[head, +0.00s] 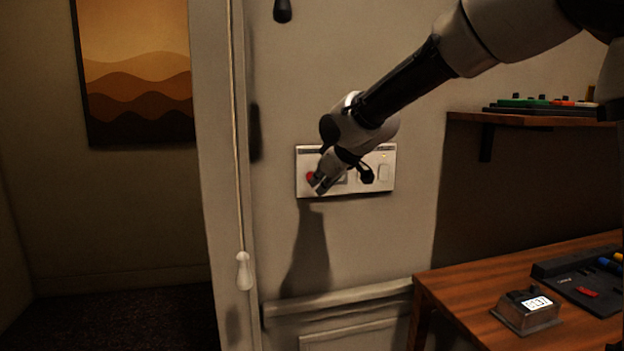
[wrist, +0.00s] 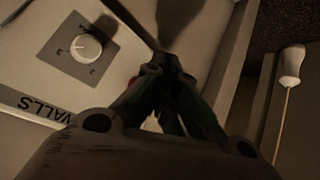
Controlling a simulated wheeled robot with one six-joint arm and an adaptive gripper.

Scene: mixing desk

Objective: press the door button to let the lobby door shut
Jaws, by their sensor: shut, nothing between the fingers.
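A white wall panel (head: 388,186) is mounted on the wall beside the doorway. A red button (head: 311,176) sits at its left end, partly hidden by my gripper. My gripper (head: 319,188) is shut and empty, with its fingertips at the red button in the head view; I cannot tell whether they touch it. In the wrist view my gripper (wrist: 160,68) covers most of the button, and only a sliver of red (wrist: 132,82) shows beside the fingers. The lobby door itself is not clearly seen; the doorway at the left looks open.
The panel also has a white dial (wrist: 86,48) and a pale switch (head: 384,173). A pull cord with a white handle (head: 243,270) hangs left of the panel. A wooden desk (head: 470,285) with a small device (head: 527,311) and a shelf (head: 530,119) are at the right.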

